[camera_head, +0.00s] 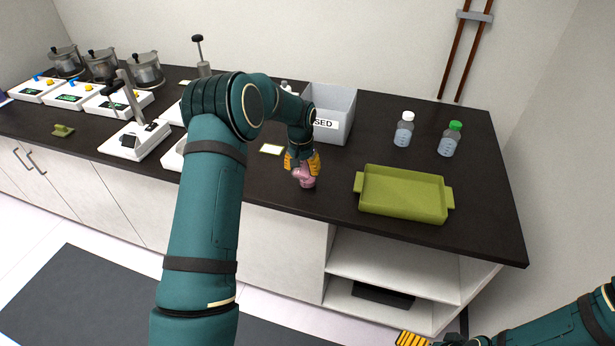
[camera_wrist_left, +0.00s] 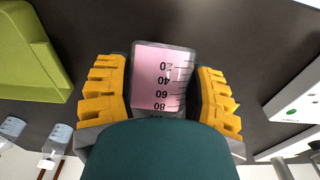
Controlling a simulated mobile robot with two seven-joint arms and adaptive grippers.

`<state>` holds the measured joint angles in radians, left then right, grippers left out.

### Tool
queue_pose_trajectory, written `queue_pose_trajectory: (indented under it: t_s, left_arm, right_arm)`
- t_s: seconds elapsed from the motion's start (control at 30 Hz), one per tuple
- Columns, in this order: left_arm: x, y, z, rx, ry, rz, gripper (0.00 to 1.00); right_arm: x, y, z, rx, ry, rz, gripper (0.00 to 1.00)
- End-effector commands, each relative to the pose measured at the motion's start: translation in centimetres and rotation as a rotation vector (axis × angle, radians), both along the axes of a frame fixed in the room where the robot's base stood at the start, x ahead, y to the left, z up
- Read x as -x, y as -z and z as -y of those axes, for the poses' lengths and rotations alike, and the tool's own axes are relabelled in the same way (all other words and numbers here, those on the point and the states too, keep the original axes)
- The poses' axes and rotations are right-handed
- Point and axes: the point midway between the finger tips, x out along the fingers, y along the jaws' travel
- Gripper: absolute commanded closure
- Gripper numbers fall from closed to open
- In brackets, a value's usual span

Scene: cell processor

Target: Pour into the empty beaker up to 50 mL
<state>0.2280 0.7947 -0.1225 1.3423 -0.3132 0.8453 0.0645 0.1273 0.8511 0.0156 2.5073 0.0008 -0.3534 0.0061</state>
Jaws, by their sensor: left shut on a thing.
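A clear beaker with pink liquid (camera_head: 307,182) is at the front part of the dark counter, left of the green tray. My left gripper (camera_head: 302,163) is shut on it from above, its yellow fingers on either side. In the left wrist view the beaker (camera_wrist_left: 162,80) sits between the fingers, with marks 20 to 80 and pink behind most of them. I cannot tell whether its base touches the counter. I cannot make out a separate empty beaker. My right gripper (camera_head: 412,339) shows only its yellow finger tips at the bottom edge.
The green tray (camera_head: 358,201) stands right of the beaker. A white-capped bottle (camera_head: 403,135) and a green-capped bottle (camera_head: 447,145) stand behind it. A grey bin (camera_head: 336,131) marked "SED" is behind the gripper. White devices (camera_head: 128,146) fill the left. The far right counter is clear.

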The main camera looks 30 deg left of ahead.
Motion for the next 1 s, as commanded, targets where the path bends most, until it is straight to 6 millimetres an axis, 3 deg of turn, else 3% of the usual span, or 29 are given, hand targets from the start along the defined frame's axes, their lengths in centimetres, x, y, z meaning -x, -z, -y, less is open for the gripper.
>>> queue_pose_trajectory:
  t_s: [1.0]
  left_arm:
    - [-0.02,0.02,-0.01,0.007,-0.001,-0.034,0.86]
  right_arm:
    - [0.0,-0.58,0.0,0.0,0.0,0.0,0.0]
